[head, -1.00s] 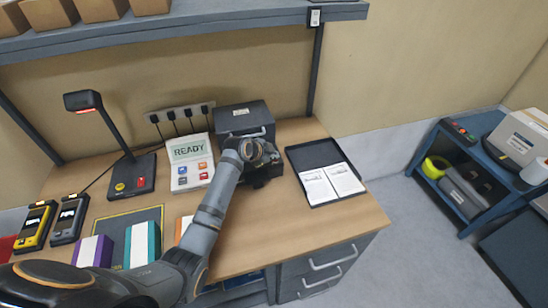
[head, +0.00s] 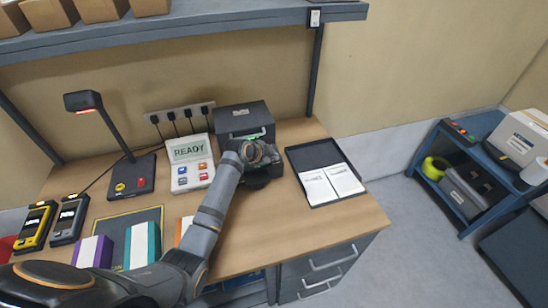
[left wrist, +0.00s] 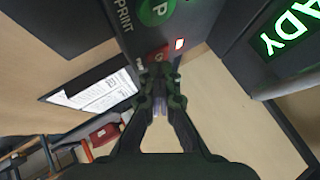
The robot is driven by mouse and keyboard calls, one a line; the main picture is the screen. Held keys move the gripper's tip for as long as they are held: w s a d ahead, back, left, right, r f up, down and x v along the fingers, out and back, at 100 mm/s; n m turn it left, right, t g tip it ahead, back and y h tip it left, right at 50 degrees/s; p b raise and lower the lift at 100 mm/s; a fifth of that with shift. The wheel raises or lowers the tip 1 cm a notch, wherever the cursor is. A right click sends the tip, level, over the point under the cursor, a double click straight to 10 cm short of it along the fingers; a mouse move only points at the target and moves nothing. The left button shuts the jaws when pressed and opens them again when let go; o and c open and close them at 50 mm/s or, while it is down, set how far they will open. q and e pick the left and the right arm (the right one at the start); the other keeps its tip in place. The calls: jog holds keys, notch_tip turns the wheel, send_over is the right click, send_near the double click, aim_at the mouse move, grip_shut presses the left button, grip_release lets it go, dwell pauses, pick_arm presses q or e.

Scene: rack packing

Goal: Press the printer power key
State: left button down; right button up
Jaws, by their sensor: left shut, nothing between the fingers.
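The printer (head: 243,117) is a dark box at the back of the bench, left of the black tray. In the left wrist view its dark front (left wrist: 190,18) has a round green button (left wrist: 156,11), a "PRINT" label and a red key (left wrist: 158,54) with a small lit lamp (left wrist: 180,44) beside it. A screen (left wrist: 288,32) there glows green, its visible letters reading "ADY". My left gripper (head: 264,170) is at the printer front, partly hidden by its own wrist. Its shut, empty fingertips (left wrist: 160,76) are at the red key; I cannot tell whether they touch it.
A white panel (head: 189,165) reading "READY" stands left of the printer, by a lamp-like scanner (head: 135,176). A black tray (head: 309,157) with papers lies right. Yellow and grey handhelds (head: 36,227) sit far left. A blue cart (head: 455,190) stands right, across open floor.

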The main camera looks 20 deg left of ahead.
aim_at(273, 163)
pick_arm(q)
jog(key=shift+r, duration=0.25)
notch_tip(273, 163, up, 6)
jog(key=p, duration=0.6)
dwell(0.4)
